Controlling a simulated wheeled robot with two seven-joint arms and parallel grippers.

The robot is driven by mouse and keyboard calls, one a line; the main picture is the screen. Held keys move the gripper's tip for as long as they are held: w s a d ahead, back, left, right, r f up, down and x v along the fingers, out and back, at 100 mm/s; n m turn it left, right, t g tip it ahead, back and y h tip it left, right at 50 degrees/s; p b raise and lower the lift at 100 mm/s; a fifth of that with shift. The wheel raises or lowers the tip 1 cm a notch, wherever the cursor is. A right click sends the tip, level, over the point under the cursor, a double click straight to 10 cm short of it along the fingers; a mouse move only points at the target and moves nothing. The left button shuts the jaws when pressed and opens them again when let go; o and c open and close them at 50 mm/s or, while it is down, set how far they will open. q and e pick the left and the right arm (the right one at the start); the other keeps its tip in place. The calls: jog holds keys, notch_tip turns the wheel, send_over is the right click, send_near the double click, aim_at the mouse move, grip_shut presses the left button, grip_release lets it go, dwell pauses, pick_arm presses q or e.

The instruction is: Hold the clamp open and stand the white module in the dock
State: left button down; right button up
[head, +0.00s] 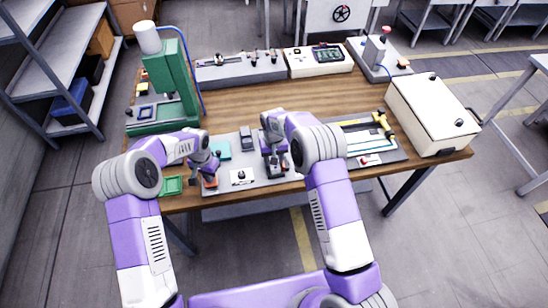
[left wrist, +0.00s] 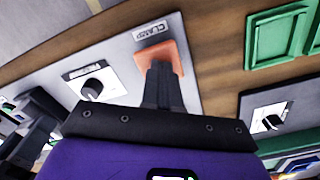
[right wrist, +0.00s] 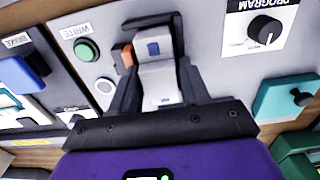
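The orange clamp paddle (left wrist: 160,55) is beside a CLAMP label on the grey panel. My left gripper (left wrist: 161,75) has its fingers together with the tips on the paddle; it also shows in the head view (head: 208,178). The white module (right wrist: 157,78), with a small blue square on it, is between the fingers of my right gripper (right wrist: 158,85). The module is at the dark dock (right wrist: 150,20), with a small orange part beside it. How deep it sits is hidden. In the head view my right gripper (head: 275,163) is over the panel, largely covered by its arm.
The PROGRAM knob (right wrist: 264,30) and the green WRITE button (right wrist: 86,50) flank the dock. A teal block with a dark knob (right wrist: 290,97) lies nearby. A green press (head: 170,80) stands at the left and a cream case (head: 432,110) at the right. Bare wood lies behind the panel.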

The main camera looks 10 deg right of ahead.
pick_arm(q)
jog(key=shift+f, duration=0.1)
pick_arm(e)
jog(key=o, duration=0.4)
jog(key=shift+f, duration=0.1)
notch_tip(320, 180, up, 12)
jog(key=shift+r, duration=0.15)
dwell(0.3)
notch_tip(320, 180, up, 6)
dwell(0.5)
pick_arm(q)
jog(key=shift+r+p, duration=1.9)
jog(key=shift+r, duration=1.7)
pick_arm(e)
notch_tip(320, 180, up, 4)
jog(key=shift+f, duration=0.2)
